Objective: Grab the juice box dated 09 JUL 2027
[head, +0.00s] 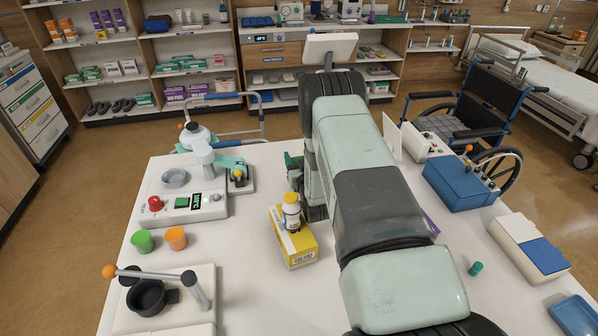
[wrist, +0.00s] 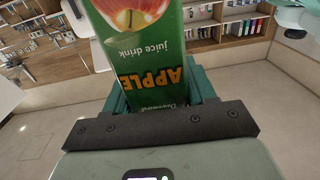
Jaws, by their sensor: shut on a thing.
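A green juice box (wrist: 145,45) with a red apple picture and the words "APPLE juice drink" fills the upper middle of the wrist view. Its print appears upside down there. My gripper (wrist: 160,88) is shut on it, with teal fingers on either side of the box. In the head view my gripper (head: 296,178) is mostly hidden behind my arm, left of the arm's far end. No date can be read on the visible face of the box.
A yellow carton (head: 298,250) with a small yellow-and-white bottle (head: 291,212) on it stands close to my arm. A device (head: 190,205), orange cup (head: 176,238) and green cup (head: 143,241) are left. A blue box (head: 460,185) is right. White tabletop (head: 255,290) is clear at front centre.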

